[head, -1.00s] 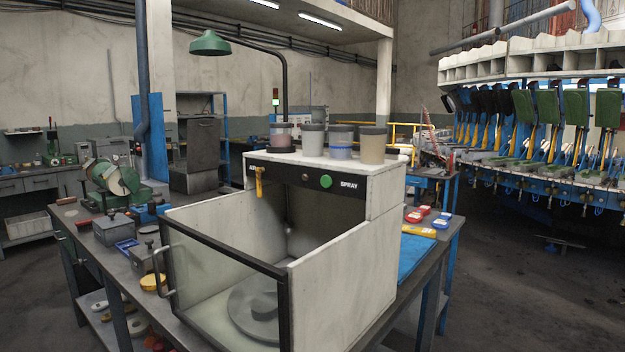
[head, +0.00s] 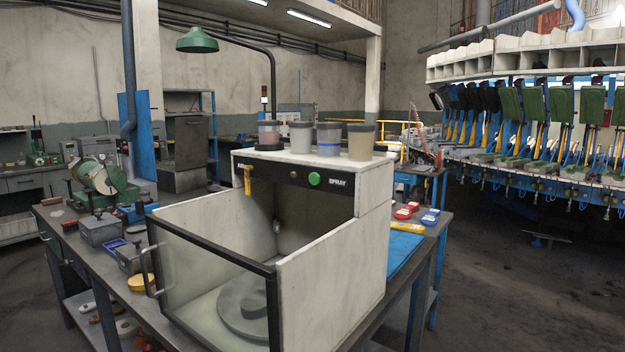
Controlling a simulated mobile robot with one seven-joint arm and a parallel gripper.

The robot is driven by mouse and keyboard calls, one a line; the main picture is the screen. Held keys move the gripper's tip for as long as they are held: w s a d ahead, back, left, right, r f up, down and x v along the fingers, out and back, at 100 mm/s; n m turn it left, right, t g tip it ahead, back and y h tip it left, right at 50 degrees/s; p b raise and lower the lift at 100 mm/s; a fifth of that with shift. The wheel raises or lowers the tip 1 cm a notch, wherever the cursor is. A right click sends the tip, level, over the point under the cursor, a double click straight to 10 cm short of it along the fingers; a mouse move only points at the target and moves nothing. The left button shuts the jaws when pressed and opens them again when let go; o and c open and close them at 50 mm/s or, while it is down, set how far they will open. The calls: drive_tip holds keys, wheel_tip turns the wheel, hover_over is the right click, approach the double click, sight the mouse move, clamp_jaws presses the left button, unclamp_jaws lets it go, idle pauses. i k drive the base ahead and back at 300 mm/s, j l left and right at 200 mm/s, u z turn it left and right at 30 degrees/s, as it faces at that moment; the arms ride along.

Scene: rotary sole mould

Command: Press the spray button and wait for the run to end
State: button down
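The spray booth (head: 335,270) is a pale box on a workbench, with a dark front panel along its top. The round green spray button (head: 314,179) sits on that panel, left of the word SPRAY. A yellow air lever (head: 248,180) hangs at the panel's left end. Inside the booth a round grey turntable (head: 240,308) carries a grey piece (head: 254,303) whose nature I cannot make out. The framed clear front door (head: 205,280) stands at the booth's front. My gripper is not in view.
Several pots (head: 301,136) stand on the booth's top. The workbench (head: 85,255) holds grey boxes and a yellow round item (head: 139,282) at left, red and blue items (head: 406,211) at right. The floor (head: 500,290) at right is mostly clear.

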sight(314, 177)
drive_tip(key=z, duration=1.6)
drive_tip(key=k+j, duration=0.2)
drive_tip(key=j, duration=0.15)
drive_tip(key=k+j, duration=0.15)
drive_tip(key=j, duration=0.15)
drive_tip(key=k+j, duration=0.2)
drive_tip(key=j, duration=0.15)
drive_tip(key=i+j, duration=0.15)
drive_tip(key=j, duration=0.15)
drive_tip(key=i+j, duration=0.1)
drive_tip(key=j, duration=0.2)
